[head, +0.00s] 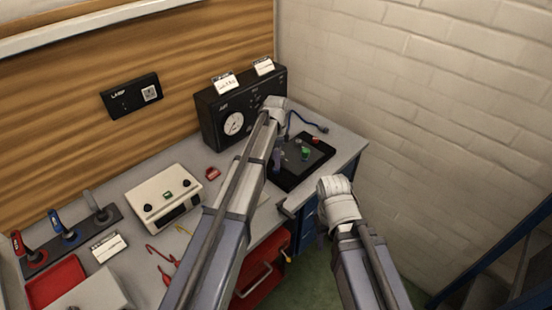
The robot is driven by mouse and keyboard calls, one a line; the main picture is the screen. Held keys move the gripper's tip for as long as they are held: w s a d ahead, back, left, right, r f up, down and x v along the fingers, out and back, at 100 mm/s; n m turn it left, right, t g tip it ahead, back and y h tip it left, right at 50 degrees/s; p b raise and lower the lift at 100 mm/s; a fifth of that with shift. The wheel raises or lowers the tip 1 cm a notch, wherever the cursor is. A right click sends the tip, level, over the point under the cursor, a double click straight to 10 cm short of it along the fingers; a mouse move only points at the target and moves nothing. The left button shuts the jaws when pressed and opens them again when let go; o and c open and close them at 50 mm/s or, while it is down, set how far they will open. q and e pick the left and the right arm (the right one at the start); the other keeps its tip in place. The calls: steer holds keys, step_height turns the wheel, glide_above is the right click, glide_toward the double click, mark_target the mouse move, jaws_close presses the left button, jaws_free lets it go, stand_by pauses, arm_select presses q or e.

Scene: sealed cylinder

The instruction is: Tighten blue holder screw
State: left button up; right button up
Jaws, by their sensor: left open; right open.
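My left gripper (277,162) hangs from its bent wrist at the left edge of a black tray (290,180); its fingers are small and partly hidden by my arm. My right gripper (321,226) is below its pale wrist, in front of the bench's right end, apart from the tray. Both are open, and I see nothing held. A small green part (305,153) and a red part (316,140) are on the tray. I cannot make out a blue holder or its screw.
A black gauge box (233,125) stands behind the tray, with a blue cable (309,123) beside it. A white device (163,197), a red bin (57,283) and red-handled tools (165,272) occupy the left bench. A brick wall (430,110) bounds the right.

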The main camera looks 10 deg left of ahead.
arm_select(q)
step_height(320, 180, up, 5)
steer(key=p, duration=0.3)
steer(key=shift+f, duration=0.2)
arm_select(e)
step_height(320, 180, up, 5)
steer(key=shift+f, duration=0.2)
arm_select(q)
steer(key=shift+f, duration=0.1)
steer(key=shift+s, duration=0.3)
steer(key=s+a+n, duration=0.2)
steer(key=s+n, duration=1.1)
steer(key=s, duration=1.1)
steer(key=s+d+f+m+y+b, duration=0.1)
steer(key=s+d+f+m+b, duration=0.2)
steer(key=d, duration=0.8)
steer(key=shift+s+f+b, duration=0.7)
steer(key=shift+s+f, duration=0.1)
steer(key=shift+s, duration=0.45)
arm_select(e)
step_height(320, 180, down, 5)
steer(key=shift+r, duration=0.1)
